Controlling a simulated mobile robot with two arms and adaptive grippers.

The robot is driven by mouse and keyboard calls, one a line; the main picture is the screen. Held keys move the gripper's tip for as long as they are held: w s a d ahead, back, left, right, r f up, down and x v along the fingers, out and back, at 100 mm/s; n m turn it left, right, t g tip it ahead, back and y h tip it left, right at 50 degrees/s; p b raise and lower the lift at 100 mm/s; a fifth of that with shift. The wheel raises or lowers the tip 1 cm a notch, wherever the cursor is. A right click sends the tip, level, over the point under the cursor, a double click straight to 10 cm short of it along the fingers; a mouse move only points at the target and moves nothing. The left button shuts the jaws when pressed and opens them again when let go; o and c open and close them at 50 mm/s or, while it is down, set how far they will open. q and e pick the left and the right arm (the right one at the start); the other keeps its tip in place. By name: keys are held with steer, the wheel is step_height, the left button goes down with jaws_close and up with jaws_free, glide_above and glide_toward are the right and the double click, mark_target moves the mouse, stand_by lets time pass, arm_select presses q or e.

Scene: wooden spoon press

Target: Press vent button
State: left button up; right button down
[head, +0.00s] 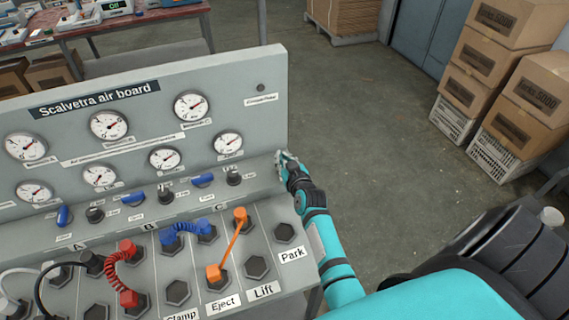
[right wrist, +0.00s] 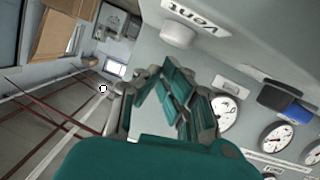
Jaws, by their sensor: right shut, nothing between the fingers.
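The vent button (right wrist: 178,34) is a pale round knob on the grey board, beside a white "Vent" label (right wrist: 195,13) in the right wrist view. In the head view I cannot make it out. My right gripper (head: 283,158) is at the right edge of the Scalvetra air board (head: 270,80). It also shows in the right wrist view (right wrist: 172,82), with its fingers shut and empty. There its fingertips appear below the button, with a gap between them. My left gripper is not in view.
The board carries several gauges (head: 109,125), blue levers (head: 203,180) and dark knobs. Red, blue and orange hoses (head: 233,245) plug into its sloped lower panel. Stacked cardboard boxes (head: 490,70) stand at the far right. The floor (head: 365,120) right of the board is clear.

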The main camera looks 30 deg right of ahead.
steer(key=shift+s+f, duration=0.1)
steer(key=shift+f, duration=0.25)
